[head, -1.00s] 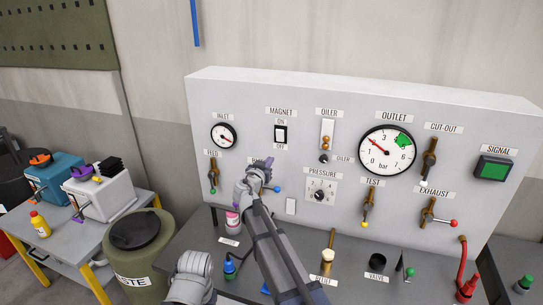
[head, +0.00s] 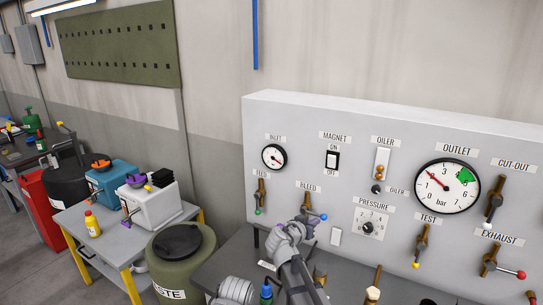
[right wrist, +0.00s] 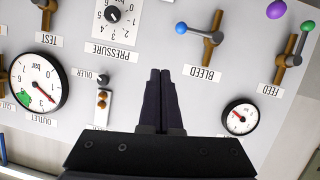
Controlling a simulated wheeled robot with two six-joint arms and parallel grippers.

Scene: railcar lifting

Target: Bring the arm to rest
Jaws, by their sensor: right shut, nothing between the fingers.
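My right arm comes up from the bottom of the head view, and its gripper (head: 306,222) is in front of the lower left of the white control panel (head: 300,120), just below the BLEED label. In the right wrist view the two dark fingers (right wrist: 160,85) are shut together with nothing between them. The BLEED valve with its blue-tipped lever (right wrist: 200,35) stands apart from the fingertips in that view. In the head view the gripper partly covers this valve.
The panel carries the INLET gauge (head: 275,157), the OUTLET gauge (head: 447,186) and several valve levers. A green waste bin (head: 180,262) stands left of the grey bench. A table (head: 75,222) with a blue box and a white box is further left. Open floor shows at far left.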

